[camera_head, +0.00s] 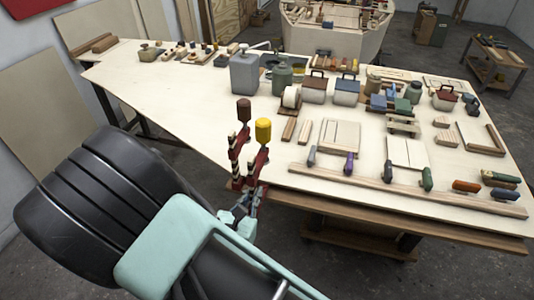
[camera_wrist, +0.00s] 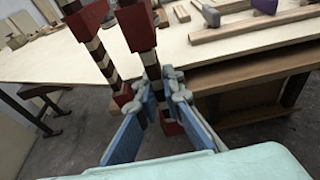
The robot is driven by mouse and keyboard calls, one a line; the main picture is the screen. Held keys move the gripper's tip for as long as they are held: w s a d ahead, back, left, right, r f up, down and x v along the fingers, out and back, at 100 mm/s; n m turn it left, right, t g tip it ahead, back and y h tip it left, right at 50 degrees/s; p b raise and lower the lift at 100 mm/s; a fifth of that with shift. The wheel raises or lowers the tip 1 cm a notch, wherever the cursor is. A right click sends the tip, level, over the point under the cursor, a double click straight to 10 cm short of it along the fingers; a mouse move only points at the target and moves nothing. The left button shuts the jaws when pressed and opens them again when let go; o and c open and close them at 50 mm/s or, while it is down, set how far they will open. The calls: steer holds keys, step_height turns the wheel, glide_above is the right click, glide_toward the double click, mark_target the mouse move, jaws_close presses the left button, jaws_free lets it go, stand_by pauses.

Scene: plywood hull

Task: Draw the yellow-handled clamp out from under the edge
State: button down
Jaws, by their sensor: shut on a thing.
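The yellow-handled clamp (camera_head: 263,131) stands upright at the near edge of the plywood table. It has a red jaw and a dark-and-light striped bar. My gripper (camera_head: 246,203) is low at the table edge, shut on this clamp. In the wrist view my gripper (camera_wrist: 166,84) has its blue fingers on either side of the clamp's bar, and the clamp's red jaw (camera_wrist: 137,27) rises above them. A second clamp with a brown handle (camera_head: 243,110) stands close on the left. Its striped bar (camera_wrist: 105,62) is left of my fingers. Whether the held clamp touches the tabletop is unclear.
The plywood tabletop (camera_head: 170,98) holds a long wooden strip (camera_head: 400,188) along its near edge, right of the clamps. A purple-handled tool (camera_head: 349,161) and several other tools lie there. A grey canister (camera_head: 244,74) stands behind the clamps. The tabletop left of them is bare.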

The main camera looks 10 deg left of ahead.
mark_target(249, 170)
steer(key=shift+v, duration=1.25)
steer(key=shift+f, duration=0.25)
step_height(249, 170, up, 12)
steer(key=p, duration=0.8)
steer(key=shift+f, duration=0.2)
steer(key=shift+r, duration=2.75)
